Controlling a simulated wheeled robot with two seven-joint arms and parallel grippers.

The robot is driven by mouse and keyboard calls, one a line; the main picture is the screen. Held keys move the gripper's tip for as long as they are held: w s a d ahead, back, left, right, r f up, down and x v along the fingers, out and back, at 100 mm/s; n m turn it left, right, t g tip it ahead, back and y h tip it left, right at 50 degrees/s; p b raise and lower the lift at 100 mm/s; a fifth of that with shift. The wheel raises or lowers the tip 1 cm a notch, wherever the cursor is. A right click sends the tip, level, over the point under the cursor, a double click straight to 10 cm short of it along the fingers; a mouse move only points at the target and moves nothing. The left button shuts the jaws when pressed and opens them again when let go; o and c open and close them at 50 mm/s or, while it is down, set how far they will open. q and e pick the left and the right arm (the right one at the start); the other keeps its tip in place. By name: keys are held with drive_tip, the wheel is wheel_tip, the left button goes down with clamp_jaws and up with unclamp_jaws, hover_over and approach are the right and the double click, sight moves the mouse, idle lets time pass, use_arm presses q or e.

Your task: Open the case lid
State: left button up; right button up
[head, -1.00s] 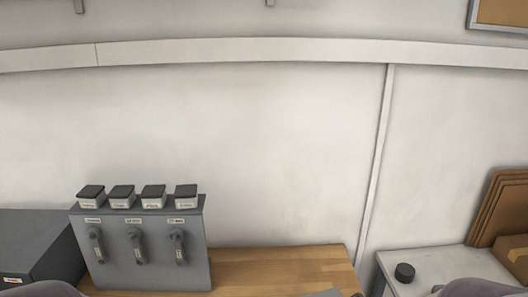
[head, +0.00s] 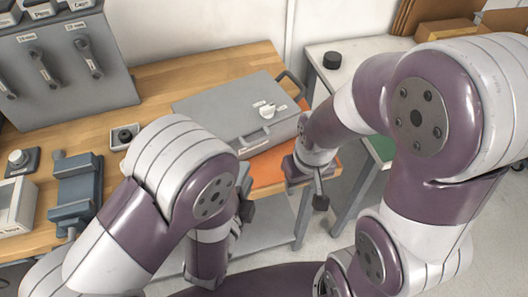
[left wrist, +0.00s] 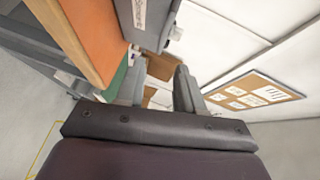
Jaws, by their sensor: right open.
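A grey case (head: 225,105) lies flat on the wooden bench, partly on an orange mat, with its lid down. A white knob (head: 267,111) and small labels are on its top, and a latch or handle is on its front. My left gripper (head: 244,193) is in front of the case's front side, apart from it. In the left wrist view its fingers (left wrist: 160,85) are spread with nothing between them, and part of the case (left wrist: 150,22) shows above. My right gripper (head: 305,182) is open and empty by the front right corner of the mat.
A grey panel with handles (head: 65,70) stands at the back left. A blue-grey vise (head: 75,195) and a small tray (head: 124,137) are left of the case. A white side table with a black knob (head: 332,60) stands at right.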

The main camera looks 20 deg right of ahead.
sight(258, 143)
use_arm(q)
drive_tip(key=p+x, duration=0.2)
drive_tip(key=x, duration=1)
drive_tip(key=shift+w+d+r, duration=0.1)
drive_tip(key=shift+w+d, duration=0.1)
drive_tip(key=shift+w, duration=0.1)
clamp_jaws()
